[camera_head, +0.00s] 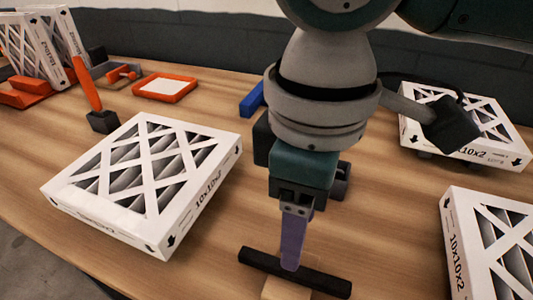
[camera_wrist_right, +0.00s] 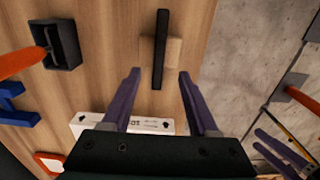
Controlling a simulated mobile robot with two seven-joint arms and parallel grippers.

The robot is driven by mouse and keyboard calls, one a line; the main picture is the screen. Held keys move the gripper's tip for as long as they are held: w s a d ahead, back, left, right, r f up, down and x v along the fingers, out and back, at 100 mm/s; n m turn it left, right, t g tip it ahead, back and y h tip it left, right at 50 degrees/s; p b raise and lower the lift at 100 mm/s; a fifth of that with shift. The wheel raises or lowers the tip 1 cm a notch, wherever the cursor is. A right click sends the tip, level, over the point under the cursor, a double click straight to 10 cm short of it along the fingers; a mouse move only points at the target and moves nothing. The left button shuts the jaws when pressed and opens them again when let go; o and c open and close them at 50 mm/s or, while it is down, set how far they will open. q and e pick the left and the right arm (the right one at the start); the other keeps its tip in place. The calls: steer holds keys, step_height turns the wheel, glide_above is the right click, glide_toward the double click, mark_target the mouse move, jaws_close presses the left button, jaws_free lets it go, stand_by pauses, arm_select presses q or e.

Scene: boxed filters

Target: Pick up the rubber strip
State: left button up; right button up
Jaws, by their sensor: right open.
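The rubber strip (camera_head: 294,272) is a long, thin black bar lying across a small light wooden block (camera_head: 285,289) near the table's front edge. In the right wrist view the strip (camera_wrist_right: 160,45) runs upright in the picture, with the block (camera_wrist_right: 174,52) showing on its right. My right gripper (camera_head: 291,262) points down over the strip. Its purple fingers (camera_wrist_right: 159,73) are open on either side of the strip's lower end in the wrist view, with no visible grip on it. What seems to be my left gripper (camera_wrist_right: 282,150) shows over the floor, its purple fingers apart.
White boxed filters lie left (camera_head: 150,175), right (camera_head: 490,250) and back right (camera_head: 470,125). An orange tray (camera_head: 165,86), an orange-handled tool (camera_head: 86,83) in a black holder and a blue part (camera_head: 251,100) stand behind. Wood around the strip is mostly clear.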

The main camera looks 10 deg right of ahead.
steer(key=f, duration=0.3)
steer(key=shift+a+f, duration=0.2)
steer(key=shift+a, duration=0.05)
steer(key=f, duration=0.5)
steer(key=shift+d+f, duration=0.15)
steer(key=shift+d, duration=0.15)
jaws_close()
